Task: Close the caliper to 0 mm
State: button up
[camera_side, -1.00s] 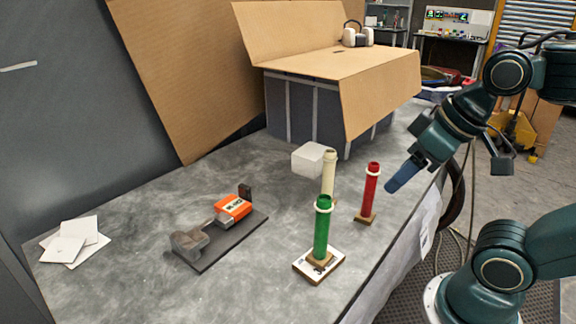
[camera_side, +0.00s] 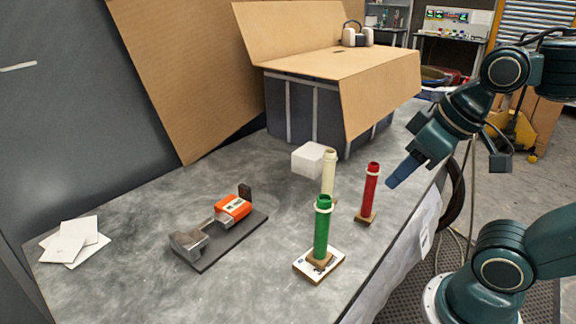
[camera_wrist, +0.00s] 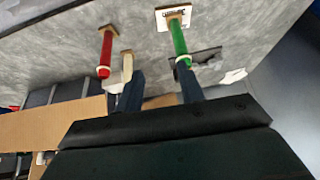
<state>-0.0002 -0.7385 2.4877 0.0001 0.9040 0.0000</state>
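The caliper (camera_side: 233,207) has an orange slider with a pale label, on a dark base plate left of the middle of the table in the side view. A grey block-like jaw (camera_side: 188,241) stands at its near left end, and a gap shows between it and the orange slider. In the wrist view the caliper is mostly hidden behind a finger and the green post; only a dark part (camera_wrist: 208,57) shows. My gripper (camera_side: 400,174) is in the air right of the red post, well away from the caliper. In the wrist view its two dark fingers (camera_wrist: 160,92) are apart with nothing held.
A green post (camera_side: 322,230), a red post (camera_side: 370,190) and a cream post (camera_side: 329,170) stand between my gripper and the caliper. A white block (camera_side: 308,160), a cardboard box (camera_side: 340,75) and white cards (camera_side: 75,240) are also on the table. The front left is clear.

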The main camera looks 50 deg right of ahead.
jog(key=w+r+g, duration=0.1)
jog(key=w+r, duration=0.4)
jog(key=w, duration=0.4)
jog(key=g, duration=0.5)
send_over(244, 186)
notch_tip(244, 186, down, 9)
jog(key=shift+n, duration=0.3)
jog(key=shift+f, duration=0.1)
notch_tip(244, 186, down, 14)
jog(key=shift+r, duration=0.15)
grip_shut()
